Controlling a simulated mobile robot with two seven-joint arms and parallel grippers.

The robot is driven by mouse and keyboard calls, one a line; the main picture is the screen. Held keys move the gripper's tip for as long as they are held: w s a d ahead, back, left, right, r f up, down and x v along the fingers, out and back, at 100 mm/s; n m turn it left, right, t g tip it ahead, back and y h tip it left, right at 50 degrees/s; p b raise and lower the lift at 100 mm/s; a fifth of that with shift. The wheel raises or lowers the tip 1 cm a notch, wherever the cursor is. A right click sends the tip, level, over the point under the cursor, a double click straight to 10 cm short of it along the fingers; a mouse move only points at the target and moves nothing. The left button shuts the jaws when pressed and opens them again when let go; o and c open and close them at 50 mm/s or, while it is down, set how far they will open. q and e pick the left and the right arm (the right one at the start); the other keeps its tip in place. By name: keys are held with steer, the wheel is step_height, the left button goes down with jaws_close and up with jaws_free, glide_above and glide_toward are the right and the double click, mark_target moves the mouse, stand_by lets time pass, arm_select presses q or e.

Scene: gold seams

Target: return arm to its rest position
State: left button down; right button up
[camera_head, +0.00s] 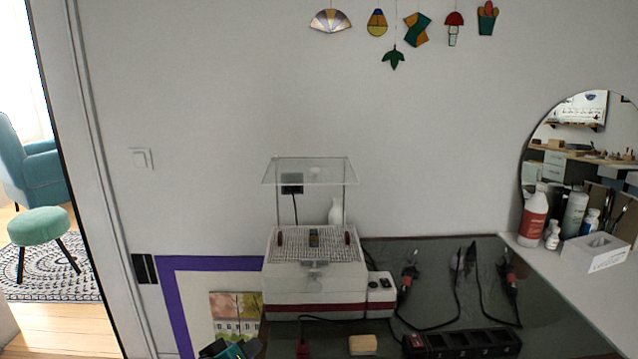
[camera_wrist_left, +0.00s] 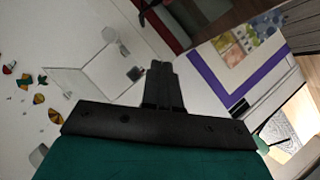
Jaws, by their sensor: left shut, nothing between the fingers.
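My left gripper (camera_head: 222,349) shows only in part at the bottom edge of the head view, as a black and teal shape left of the white grinder-like machine (camera_head: 315,283). In the left wrist view my left gripper (camera_wrist_left: 160,70) has its black fingers together, with nothing between them. It appears apart from the things around it. My right gripper is not in either view.
A dark worktop (camera_head: 450,275) carries the machine with its clear shield (camera_head: 310,171), soldering tools with cables (camera_head: 408,273), a tan block (camera_head: 362,344) and a black power strip (camera_head: 462,343). Bottles (camera_head: 533,217) stand at right.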

arm_select(q)
steer(key=s+a+f+m+y, duration=0.1)
steer(key=s+f, duration=0.4)
steer(key=s, duration=0.7)
steer(key=s+a+f+m+g+y, duration=0.1)
steer(key=s+a+f+m, duration=0.2)
steer(key=s+f+m, duration=0.3)
steer(key=s, duration=0.5)
steer(key=shift+s+a+f+g+y, duration=0.2)
steer(key=shift+s+g+y, duration=0.1)
steer(key=shift+s, duration=0.1)
